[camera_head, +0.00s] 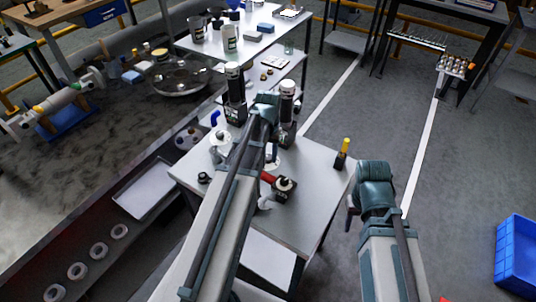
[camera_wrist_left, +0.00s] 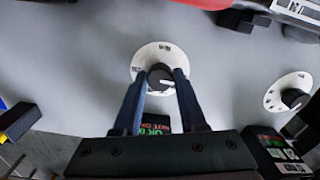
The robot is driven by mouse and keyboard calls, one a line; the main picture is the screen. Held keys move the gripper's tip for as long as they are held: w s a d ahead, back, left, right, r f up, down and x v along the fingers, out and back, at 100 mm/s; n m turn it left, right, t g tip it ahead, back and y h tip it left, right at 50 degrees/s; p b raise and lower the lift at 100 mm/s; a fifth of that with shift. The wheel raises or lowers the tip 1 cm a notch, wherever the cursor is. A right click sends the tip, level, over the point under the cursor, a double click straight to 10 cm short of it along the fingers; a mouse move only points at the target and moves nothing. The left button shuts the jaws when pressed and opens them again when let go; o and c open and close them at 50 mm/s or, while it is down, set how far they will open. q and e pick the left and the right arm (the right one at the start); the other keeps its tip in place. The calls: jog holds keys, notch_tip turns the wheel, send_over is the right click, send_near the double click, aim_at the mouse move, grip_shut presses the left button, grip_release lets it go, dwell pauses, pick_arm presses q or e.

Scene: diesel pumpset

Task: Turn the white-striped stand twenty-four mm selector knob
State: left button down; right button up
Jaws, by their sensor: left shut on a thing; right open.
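In the left wrist view a black selector knob (camera_wrist_left: 160,75) with a white pointer mark stands on a round white dial (camera_wrist_left: 145,54). My left gripper (camera_wrist_left: 161,82) is shut on this knob, one dark finger on each side. Part of the dial is hidden behind the fingers. My right gripper (camera_head: 352,212) is open and empty, off the right side of the table. I cannot tell any stripe on the stand.
A second white dial (camera_wrist_left: 272,93) with a black knob lies to the right in the wrist view. Green-lit display boxes stand near both dials. A yellow-and-black object (camera_head: 342,153) stands at the grey table's (camera_head: 318,190) right edge. A blue crate (camera_head: 515,255) sits at far right.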

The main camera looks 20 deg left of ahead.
aim_at(268, 157)
pick_arm(q)
jog(key=shift+c, duration=2.3)
grip_release()
jog(key=shift+r, duration=0.1)
notch_tip(268, 157, up, 14)
jog(key=p, duration=1.4)
jog(key=shift+f, duration=0.2)
